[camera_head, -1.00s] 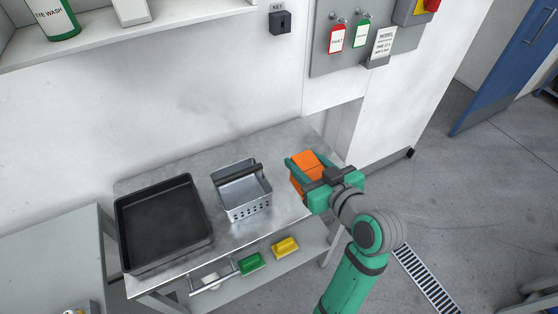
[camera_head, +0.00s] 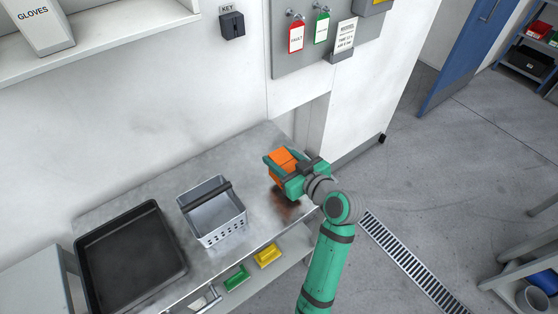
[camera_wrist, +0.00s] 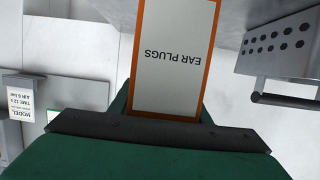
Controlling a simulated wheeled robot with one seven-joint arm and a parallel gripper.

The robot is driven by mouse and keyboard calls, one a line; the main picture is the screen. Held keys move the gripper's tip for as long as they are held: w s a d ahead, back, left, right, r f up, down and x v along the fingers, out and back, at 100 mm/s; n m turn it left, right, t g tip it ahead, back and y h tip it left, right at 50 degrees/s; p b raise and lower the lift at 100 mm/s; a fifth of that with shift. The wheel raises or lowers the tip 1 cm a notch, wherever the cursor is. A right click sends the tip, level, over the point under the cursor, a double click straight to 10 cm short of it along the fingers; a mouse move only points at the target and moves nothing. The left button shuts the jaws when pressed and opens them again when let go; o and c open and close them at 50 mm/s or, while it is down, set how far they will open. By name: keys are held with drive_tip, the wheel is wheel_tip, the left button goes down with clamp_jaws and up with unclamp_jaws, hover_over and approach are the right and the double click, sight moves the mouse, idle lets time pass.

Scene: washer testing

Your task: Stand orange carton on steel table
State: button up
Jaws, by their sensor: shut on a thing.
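My gripper (camera_head: 281,171) is shut on the orange carton (camera_head: 284,155), with a finger on either side of it. In the wrist view the carton (camera_wrist: 172,60) shows a white label reading "EAR PLUGS", upside down in the picture, with orange borders. The steel table (camera_head: 155,190) lies below. A dark reddish patch shows on the tabletop under the carton, with a gap between, so the carton appears held above the table's right part.
A perforated metal basket (camera_head: 219,231) with a dark handle stands left of the carton, and a black tray (camera_head: 131,265) farther left. A wall is behind. Green (camera_head: 237,278) and yellow (camera_head: 267,256) items lie on the lower shelf. Bare tabletop lies between basket and carton.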

drive_tip(key=f, duration=0.1)
drive_tip(key=w+f, duration=0.1)
drive_tip(key=f, duration=0.1)
drive_tip(key=shift+d+f, duration=0.1)
drive_tip(key=shift+f, duration=0.1)
drive_tip(key=shift+s+f, duration=0.2)
drive_tip(key=shift+s, duration=0.1)
drive_tip(key=shift+f, duration=0.1)
drive_tip(key=o, duration=1.1)
drive_tip(key=shift+d+r, duration=0.1)
drive_tip(key=shift+r, duration=0.1)
drive_tip(key=v, duration=1.1)
drive_tip(key=shift+s+d+r, duration=0.1)
drive_tip(key=shift+s+r, duration=0.05)
drive_tip(key=shift+s, duration=0.2)
